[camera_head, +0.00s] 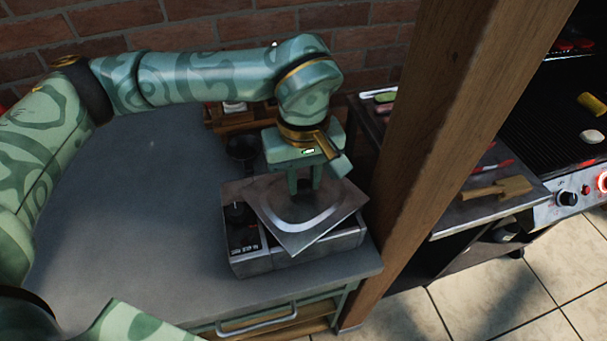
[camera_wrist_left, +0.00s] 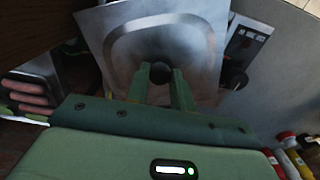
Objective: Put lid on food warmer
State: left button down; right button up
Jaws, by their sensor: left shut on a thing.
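The food warmer (camera_head: 244,262) is a metal box with a dark control strip on its left side, standing near the right front corner of the grey table. The lid (camera_head: 290,240) is a square metal plate with a raised centre. It lies over the warmer turned at an angle, one corner pointing to the front, and looks tilted. My left gripper (camera_head: 304,192) points down at the lid, shut on its dark knob. The left wrist view shows the knob (camera_wrist_left: 160,73) between the fingers and the lid (camera_wrist_left: 120,30) beyond. My right gripper is not in view.
A wooden post (camera_head: 430,150) rises close to the right of the table. A small dark pan (camera_head: 242,148) and a wooden caddy (camera_head: 228,118) stand behind the warmer. A grill (camera_head: 545,110) is beyond the post. The left of the table (camera_head: 140,220) is clear.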

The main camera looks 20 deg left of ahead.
aim_at(304, 184)
pick_arm(q)
jog(key=shift+f+b, duration=0.3)
jog(key=shift+f, duration=0.2)
jog(key=c, duration=1.1)
grip_release()
jog(key=shift+r, duration=0.15)
notch_tip(304, 184, up, 16)
jog(key=p, duration=0.2)
jog(key=shift+p, duration=0.4)
